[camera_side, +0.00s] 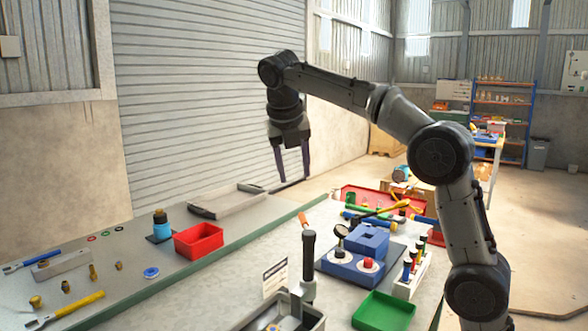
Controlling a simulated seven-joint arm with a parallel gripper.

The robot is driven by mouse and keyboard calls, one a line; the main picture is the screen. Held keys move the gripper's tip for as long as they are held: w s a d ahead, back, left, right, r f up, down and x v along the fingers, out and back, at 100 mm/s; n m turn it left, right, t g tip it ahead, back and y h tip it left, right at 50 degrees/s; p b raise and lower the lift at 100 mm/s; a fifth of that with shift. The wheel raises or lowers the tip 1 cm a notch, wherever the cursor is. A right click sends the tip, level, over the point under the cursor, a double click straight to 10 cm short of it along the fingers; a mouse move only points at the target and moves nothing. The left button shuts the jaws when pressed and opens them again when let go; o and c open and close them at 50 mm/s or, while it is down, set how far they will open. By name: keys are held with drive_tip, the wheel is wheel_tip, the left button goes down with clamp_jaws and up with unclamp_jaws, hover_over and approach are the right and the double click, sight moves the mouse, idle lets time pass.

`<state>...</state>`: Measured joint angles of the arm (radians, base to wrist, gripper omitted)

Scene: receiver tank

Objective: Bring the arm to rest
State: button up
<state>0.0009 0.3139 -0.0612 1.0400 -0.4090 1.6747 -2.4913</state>
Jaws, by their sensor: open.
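My gripper (293,164) hangs from the end of my raised arm near the middle of the side view. Its two dark fingers point down and stand apart, with nothing between them. It is above the workbench (215,293), with clear space seen around the fingers. My arm arches from the lower right up and over to the left.
Below stand a red bin (198,241), a blue block fixture (352,262), a green tray (384,311), a white rack (411,276) with several bottles, and an upright dark-handled tool (308,265). A red tray (376,199) lies farther back. Small brass fittings and tools lie at left.

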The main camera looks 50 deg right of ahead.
idle(0.4)
drive_tip(key=s+a+r+m+t+y, duration=0.15)
drive_tip(key=s+m, duration=0.25)
drive_tip(key=s, duration=1.2)
drive_tip(key=s+a+f+m+y, duration=0.1)
drive_tip(key=s+a+f+m, duration=0.1)
drive_tip(key=f+m, duration=0.4)
drive_tip(key=s+a+f+m+t+y, duration=0.1)
drive_tip(key=s+a+f+m, duration=0.2)
drive_tip(key=s+f+m, duration=0.2)
drive_tip(key=s+a+f+m+t+y, duration=0.1)
drive_tip(key=s+f+m, duration=0.3)
drive_tip(key=f+m, duration=0.5)
drive_tip(key=a+m, duration=0.1)
drive_tip(key=m, duration=0.2)
drive_tip(key=shift+a+m, duration=0.15)
drive_tip(key=shift+m, duration=0.15)
